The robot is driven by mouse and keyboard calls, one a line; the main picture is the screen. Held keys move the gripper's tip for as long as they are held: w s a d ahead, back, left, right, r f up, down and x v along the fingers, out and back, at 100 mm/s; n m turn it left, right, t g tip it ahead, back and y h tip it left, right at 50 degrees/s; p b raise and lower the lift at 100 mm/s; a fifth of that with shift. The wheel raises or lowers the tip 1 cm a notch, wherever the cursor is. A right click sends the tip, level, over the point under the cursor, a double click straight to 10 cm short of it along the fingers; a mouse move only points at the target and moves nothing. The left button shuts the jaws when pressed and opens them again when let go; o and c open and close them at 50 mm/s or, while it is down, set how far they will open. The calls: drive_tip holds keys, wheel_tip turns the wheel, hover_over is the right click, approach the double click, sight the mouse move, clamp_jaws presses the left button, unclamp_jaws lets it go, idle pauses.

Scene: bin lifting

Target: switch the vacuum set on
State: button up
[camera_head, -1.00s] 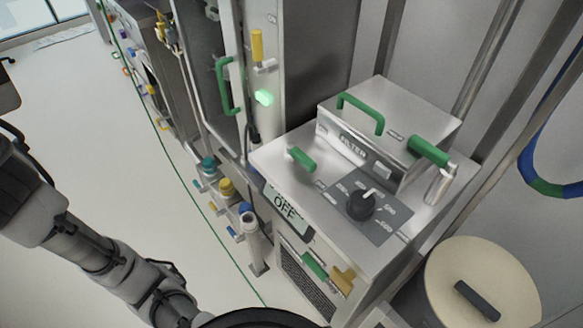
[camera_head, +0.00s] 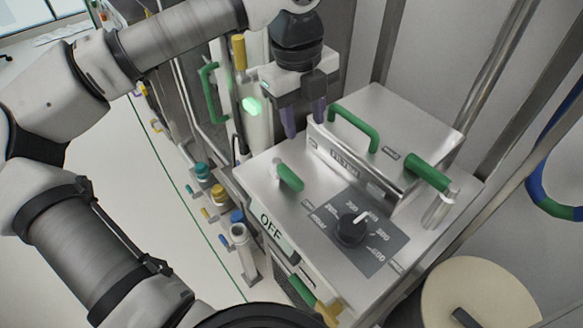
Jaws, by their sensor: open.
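The vacuum set is a metal cabinet (camera_head: 300,205) with a raised box marked FILTER on its top. A black rotary knob (camera_head: 352,229) with a white pointer sits on a dark dial plate with printed marks. A sign reading OFF (camera_head: 272,231) is on the front edge. A green-handled lever (camera_head: 290,177) stands on the top, left of the dial. My gripper (camera_head: 304,122) points down, open and empty, with purple fingertips. It is at the back left of the cabinet top, beside the filter box and apart from the knob and lever.
A green handle and yellow valve (camera_head: 326,312) are on the cabinet front. A cream round lid (camera_head: 480,292) stands at lower right.

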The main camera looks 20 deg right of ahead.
sight(292, 175)
drive_tip(key=shift+n+y, duration=0.5)
drive_tip(key=shift+y, duration=0.1)
drive_tip(key=f+p, duration=0.1)
drive_tip(key=f, duration=0.4)
drive_tip(key=a+f, duration=0.1)
drive_tip(key=f, duration=0.3)
drive_tip(key=w+f+p, duration=0.1)
drive_tip(key=f, duration=0.4)
drive_tip(key=shift+a+f+p, duration=0.3)
drive_tip(key=shift+a, duration=0.1)
clamp_jaws()
